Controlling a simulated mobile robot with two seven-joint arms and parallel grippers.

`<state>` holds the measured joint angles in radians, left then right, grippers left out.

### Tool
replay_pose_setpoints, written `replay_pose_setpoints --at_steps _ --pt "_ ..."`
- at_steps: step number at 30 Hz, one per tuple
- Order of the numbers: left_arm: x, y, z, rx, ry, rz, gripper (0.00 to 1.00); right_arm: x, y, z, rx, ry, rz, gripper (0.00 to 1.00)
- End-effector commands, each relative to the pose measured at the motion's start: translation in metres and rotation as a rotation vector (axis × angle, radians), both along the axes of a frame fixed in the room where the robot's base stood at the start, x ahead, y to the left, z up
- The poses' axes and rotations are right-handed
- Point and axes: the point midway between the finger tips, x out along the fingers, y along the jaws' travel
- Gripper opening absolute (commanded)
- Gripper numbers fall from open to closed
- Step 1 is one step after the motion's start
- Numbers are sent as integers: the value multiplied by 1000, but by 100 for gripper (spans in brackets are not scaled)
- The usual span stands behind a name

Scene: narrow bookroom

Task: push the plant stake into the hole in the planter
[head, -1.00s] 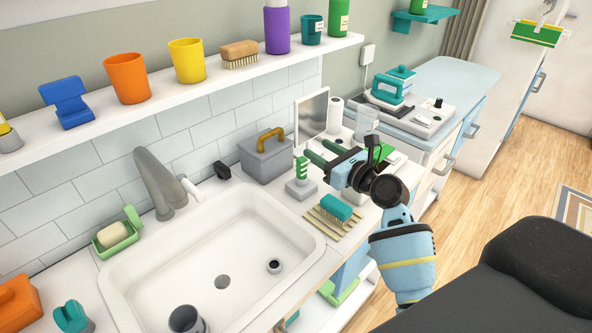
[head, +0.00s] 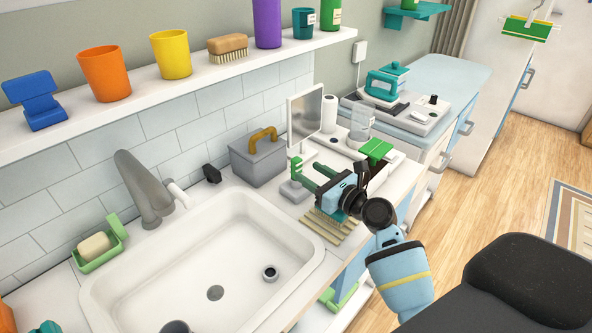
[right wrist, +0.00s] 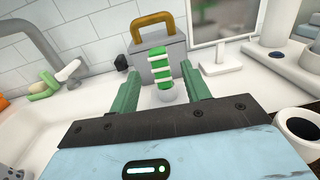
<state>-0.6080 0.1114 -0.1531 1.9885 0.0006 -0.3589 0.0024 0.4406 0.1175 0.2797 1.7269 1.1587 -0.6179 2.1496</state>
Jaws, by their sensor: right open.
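The plant stake (head: 295,167) is a green upright piece with pale bands, standing in the small light grey planter (head: 291,191) on the counter right of the sink. In the right wrist view the stake (right wrist: 161,68) rises above the planter (right wrist: 165,97), and its lower end is hidden. My right gripper (head: 309,173) is open, with its green fingers pointing at the stake. In the right wrist view the stake appears in the gap between the fingers (right wrist: 161,86); I cannot tell whether they touch it. My left gripper is out of view.
A grey toolbox (head: 258,158) with a yellow handle stands behind the planter. The sink (head: 190,270) lies to the left. A slatted wooden rack (head: 335,228) lies under my right gripper. A mirror-like panel (head: 305,116) stands behind.

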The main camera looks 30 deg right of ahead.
Motion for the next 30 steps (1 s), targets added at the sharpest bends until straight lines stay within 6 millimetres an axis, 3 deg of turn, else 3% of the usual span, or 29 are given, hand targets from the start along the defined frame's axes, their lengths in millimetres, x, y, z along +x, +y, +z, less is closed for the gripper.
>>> replay_pose_setpoints --at_steps 12,22,30 --pt "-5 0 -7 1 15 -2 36 53 15 -1 1 1 2 47" --pt "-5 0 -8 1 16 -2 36 59 17 0 0 0 1 47" --pt "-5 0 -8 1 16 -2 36 59 17 0 0 0 1 15"
